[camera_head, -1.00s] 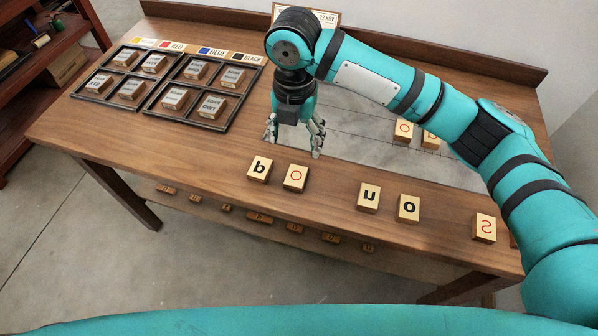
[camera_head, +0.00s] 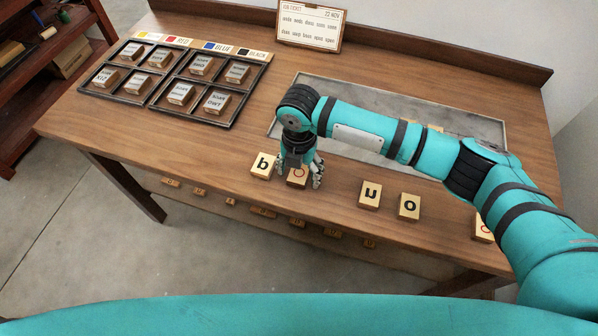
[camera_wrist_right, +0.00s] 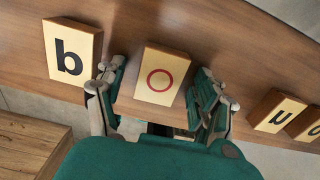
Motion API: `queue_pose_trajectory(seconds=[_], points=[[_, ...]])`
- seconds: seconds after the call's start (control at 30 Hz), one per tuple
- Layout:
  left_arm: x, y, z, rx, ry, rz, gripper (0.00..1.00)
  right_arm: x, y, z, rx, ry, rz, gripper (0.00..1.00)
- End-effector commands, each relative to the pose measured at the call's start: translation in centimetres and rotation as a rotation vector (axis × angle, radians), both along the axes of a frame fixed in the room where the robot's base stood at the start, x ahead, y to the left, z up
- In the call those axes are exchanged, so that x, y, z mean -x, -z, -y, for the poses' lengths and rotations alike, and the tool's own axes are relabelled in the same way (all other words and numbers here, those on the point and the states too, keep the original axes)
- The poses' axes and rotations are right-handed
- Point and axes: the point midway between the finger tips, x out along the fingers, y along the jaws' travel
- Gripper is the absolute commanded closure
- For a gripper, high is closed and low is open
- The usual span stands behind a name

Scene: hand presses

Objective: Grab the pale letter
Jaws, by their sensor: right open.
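A pale block with a red "o" (camera_head: 299,173) lies near the table's front edge, just right of a pale block with a black "b" (camera_head: 263,165). My right gripper (camera_head: 298,181) is open over the red "o" block, partly covering it in the head view. In the right wrist view the red "o" block (camera_wrist_right: 162,76) sits between the two spread fingers (camera_wrist_right: 160,88), with gaps on both sides. The black "b" block (camera_wrist_right: 71,54) is just outside the left finger. My left gripper is not in view.
Blocks with black "u" (camera_head: 370,193) and "o" (camera_head: 409,206) lie to the right; a red-lettered block (camera_head: 484,228) is partly hidden by my arm. Black divided trays (camera_head: 150,103) hold several blocks at left. A grey sunken bed (camera_head: 440,110) and a ticket sign (camera_head: 310,25) are behind.

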Motion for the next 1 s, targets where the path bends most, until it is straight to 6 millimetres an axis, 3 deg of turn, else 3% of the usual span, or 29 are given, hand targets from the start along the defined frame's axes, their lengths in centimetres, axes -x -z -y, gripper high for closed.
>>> queue_pose_trajectory(seconds=[0.2,0.63,1.0], points=[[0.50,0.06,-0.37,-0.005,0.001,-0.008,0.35,-0.02,0.03,-0.01,0.000,0.000,0.000,0.32],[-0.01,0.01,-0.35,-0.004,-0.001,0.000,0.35,-0.04,-0.02,-0.02,-0.001,0.000,0.001,0.87],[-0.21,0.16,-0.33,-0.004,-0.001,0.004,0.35,-0.09,-0.64,-0.06,-0.003,0.000,0.002,0.87]])
